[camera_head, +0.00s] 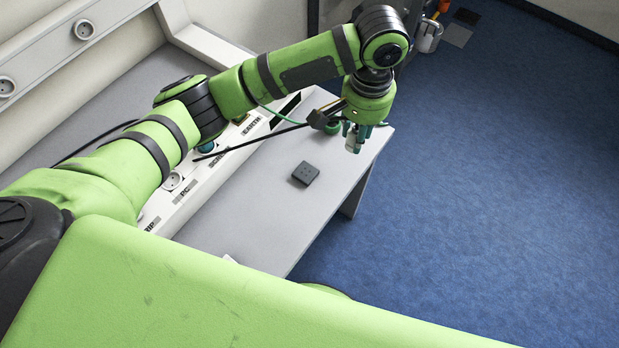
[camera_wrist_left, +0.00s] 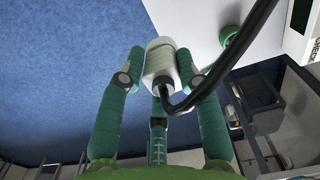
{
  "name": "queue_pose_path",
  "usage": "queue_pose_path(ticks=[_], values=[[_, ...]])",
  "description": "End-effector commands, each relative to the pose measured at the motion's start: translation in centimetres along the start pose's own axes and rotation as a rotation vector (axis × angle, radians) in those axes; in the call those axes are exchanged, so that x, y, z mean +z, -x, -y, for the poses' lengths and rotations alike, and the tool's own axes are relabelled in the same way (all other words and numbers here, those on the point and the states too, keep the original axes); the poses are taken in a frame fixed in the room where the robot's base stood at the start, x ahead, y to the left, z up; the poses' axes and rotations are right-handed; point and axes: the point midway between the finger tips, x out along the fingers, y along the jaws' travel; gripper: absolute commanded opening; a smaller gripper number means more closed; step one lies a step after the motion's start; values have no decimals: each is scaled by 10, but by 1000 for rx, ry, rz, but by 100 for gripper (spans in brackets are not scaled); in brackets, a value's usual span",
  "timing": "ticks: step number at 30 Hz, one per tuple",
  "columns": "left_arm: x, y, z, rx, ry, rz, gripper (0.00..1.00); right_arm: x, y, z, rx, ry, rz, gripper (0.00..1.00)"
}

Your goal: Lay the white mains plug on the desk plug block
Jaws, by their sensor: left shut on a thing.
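The white mains plug (camera_wrist_left: 160,58) is between the fingers of my left gripper (camera_wrist_left: 160,68) in the wrist view, with a black cable running from it. In the head view my left gripper (camera_head: 356,133) is over the right part of the desk near its edge, pointing down, with the pale plug (camera_head: 352,145) just showing at its fingertips. The desk plug block (camera_head: 305,174) is a small dark square on the desk, lower left of the gripper and apart from it. Its top looks empty. My right gripper is not in view.
The white desk (camera_head: 262,217) is mostly clear around the block. A labelled socket strip (camera_head: 196,178) runs along its back left side. A green round thing (camera_wrist_left: 229,36) with a green cable sits on the desk near the gripper. Blue floor (camera_head: 480,200) lies beyond the right edge.

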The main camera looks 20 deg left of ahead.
Motion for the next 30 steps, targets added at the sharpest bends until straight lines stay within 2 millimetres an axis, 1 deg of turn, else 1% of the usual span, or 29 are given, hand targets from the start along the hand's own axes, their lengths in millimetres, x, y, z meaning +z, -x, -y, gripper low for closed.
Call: queue_pose_path(ticks=[1,2,5,8,15,19,21,26,30], values=[[-3,-11,-10,-1,-16,4,0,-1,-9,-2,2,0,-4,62],[-4,-14,-13,-2,-24,6,0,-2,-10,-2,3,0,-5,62],[-4,-20,-14,-8,-36,7,0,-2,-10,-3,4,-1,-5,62],[3,-28,0,-10,-36,10,0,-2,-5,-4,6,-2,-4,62],[28,-60,50,-10,-35,11,0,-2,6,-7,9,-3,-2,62],[38,-75,72,-9,-36,9,0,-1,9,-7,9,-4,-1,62],[41,-81,79,-8,-36,9,0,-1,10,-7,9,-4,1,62],[44,-89,86,-7,-39,8,0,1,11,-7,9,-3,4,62],[45,-110,86,-8,-39,10,0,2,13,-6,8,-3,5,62]])
